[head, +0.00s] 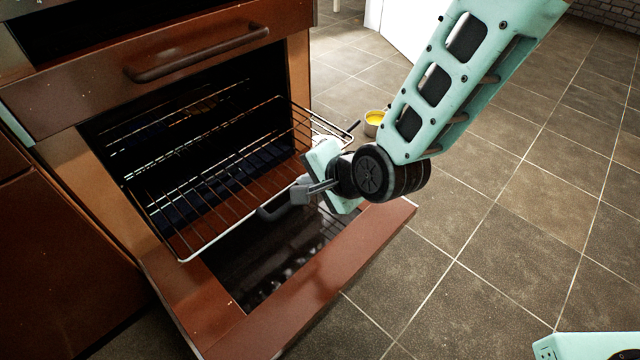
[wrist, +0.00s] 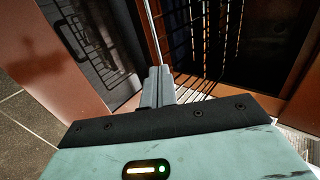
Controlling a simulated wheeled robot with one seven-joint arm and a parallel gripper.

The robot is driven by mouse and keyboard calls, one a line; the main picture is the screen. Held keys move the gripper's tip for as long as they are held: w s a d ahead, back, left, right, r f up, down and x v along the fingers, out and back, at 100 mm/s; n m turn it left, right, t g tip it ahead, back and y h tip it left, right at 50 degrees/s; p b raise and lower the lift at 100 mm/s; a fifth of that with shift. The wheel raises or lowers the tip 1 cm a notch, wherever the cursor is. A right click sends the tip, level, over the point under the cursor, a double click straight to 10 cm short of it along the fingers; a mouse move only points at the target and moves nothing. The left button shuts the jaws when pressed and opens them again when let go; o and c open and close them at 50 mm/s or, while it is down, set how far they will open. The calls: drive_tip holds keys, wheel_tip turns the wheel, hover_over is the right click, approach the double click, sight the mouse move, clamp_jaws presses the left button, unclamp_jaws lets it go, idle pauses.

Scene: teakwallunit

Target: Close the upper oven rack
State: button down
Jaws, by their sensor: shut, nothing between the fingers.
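The upper oven rack (head: 213,244), a wire grid with a light front rail, sticks partly out of the oven cavity above the lowered door (head: 265,325). My gripper (head: 300,190) is at the rack's front edge, right of its middle in the head view. In the wrist view the gripper's fingers (wrist: 158,85) are together and empty. The rack's bright front rail (wrist: 153,35) runs up from the fingertips there, and its wires (wrist: 205,82) spread to the right. The fingers are at or very close to the rail; I cannot tell whether they touch it.
A brown panel with a bar handle (head: 195,57) is above the oven opening. A small pot with yellow contents (head: 374,122) stands on the floor behind my wrist. Brown cabinets (head: 50,260) stand to the left.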

sight(217, 120)
drive_tip(key=shift+w+a+f, duration=0.2)
idle(0.3)
drive_tip(key=w+a+p, duration=0.3)
drive_tip(key=w+a, duration=0.3)
drive_tip(key=a, duration=0.1)
drive_tip(key=w+a+p, duration=0.3)
drive_tip(key=w+a, duration=0.3)
drive_tip(key=a, duration=0.2)
drive_tip(key=w+a+p, duration=0.3)
drive_tip(key=w+a, duration=0.4)
drive_tip(key=shift+a+p, duration=0.25)
drive_tip(key=shift+p, duration=0.1)
